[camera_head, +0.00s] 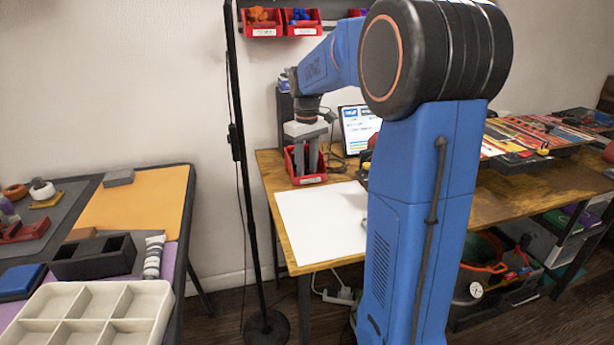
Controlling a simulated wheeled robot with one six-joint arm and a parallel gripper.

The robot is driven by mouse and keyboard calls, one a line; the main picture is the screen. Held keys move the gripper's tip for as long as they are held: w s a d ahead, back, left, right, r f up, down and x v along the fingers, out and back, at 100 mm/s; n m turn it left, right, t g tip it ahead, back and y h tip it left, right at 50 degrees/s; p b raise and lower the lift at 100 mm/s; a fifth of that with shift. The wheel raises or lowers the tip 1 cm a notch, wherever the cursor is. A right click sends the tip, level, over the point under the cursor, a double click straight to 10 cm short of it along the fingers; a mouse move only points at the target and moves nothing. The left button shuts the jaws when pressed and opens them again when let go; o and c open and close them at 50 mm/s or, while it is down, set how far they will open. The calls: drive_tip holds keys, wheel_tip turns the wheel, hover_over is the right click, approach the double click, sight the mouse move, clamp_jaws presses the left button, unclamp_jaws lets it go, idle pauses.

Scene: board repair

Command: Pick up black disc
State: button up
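My gripper (306,168) points straight down at a small red bin (306,180) on the wooden table, near the wall. Its two grey fingers stand apart with a gap between them. The fingertips reach into the bin and are partly hidden by its front wall. I cannot make out the black disc; the inside of the bin is mostly hidden by the fingers and the bin wall.
A white sheet (322,222) lies in front of the bin. A lit screen (357,130) stands to its right. A thin black pole (243,200) rises left of the table. The left table holds a cream compartment tray (60,312) and a black box (94,258).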

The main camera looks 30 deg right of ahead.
drive_tip(key=shift+f, duration=0.3)
drive_tip(key=shift+c, duration=0.7)
drive_tip(key=c, duration=0.6)
drive_tip(key=shift+o, duration=0.2)
